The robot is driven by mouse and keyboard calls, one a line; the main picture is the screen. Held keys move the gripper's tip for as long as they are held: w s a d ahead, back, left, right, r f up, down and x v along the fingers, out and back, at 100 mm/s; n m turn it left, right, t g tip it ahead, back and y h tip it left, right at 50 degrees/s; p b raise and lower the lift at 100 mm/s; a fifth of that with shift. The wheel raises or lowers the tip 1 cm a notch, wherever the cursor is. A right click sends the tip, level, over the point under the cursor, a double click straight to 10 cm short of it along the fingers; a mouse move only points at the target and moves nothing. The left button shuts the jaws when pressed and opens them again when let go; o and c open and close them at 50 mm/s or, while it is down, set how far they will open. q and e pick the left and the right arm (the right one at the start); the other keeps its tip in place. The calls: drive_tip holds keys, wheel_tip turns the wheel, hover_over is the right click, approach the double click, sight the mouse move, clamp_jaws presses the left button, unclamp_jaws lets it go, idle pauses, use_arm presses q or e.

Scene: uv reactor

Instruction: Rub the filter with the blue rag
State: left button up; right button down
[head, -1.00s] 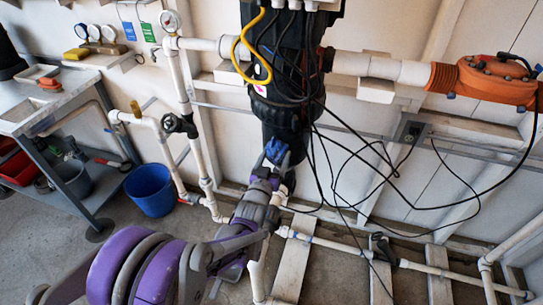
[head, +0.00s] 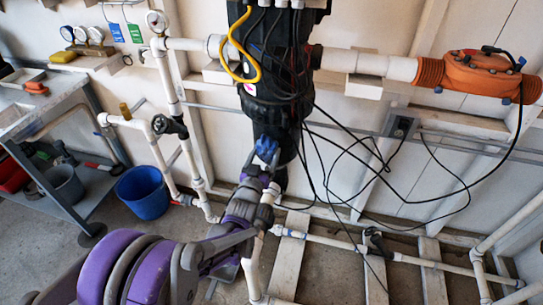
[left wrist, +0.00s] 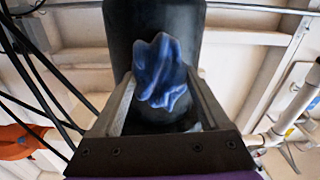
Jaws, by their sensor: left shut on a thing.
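The filter is most likely the tall black cylindrical housing (head: 272,95) mounted on the wall at the upper middle of the head view. Its lower dark part (left wrist: 140,35) fills the upper middle of the left wrist view. My left gripper (head: 265,160) is shut on the crumpled blue rag (head: 266,147). The rag (left wrist: 160,72) sticks out between the fingers in the left wrist view. It is right in front of the lower part of the black housing; I cannot tell whether it touches. My right gripper is not in view.
Black cables (head: 330,150) hang to the right of the housing. White pipes (head: 190,140) stand at the left. An orange fitting (head: 478,75) is at the upper right. A blue bucket (head: 143,192) and a grey bench (head: 40,115) are on the left.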

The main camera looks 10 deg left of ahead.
use_arm(q)
drive_tip(key=shift+w+a, duration=0.15)
drive_tip(key=shift+a, duration=0.25)
drive_tip(key=shift+s+a+f, duration=0.1)
drive_tip(key=shift+s, duration=2.9)
drive_tip(key=shift+s, duration=0.1)
drive_tip(key=s, duration=0.2)
drive_tip(key=shift+s, duration=0.4)
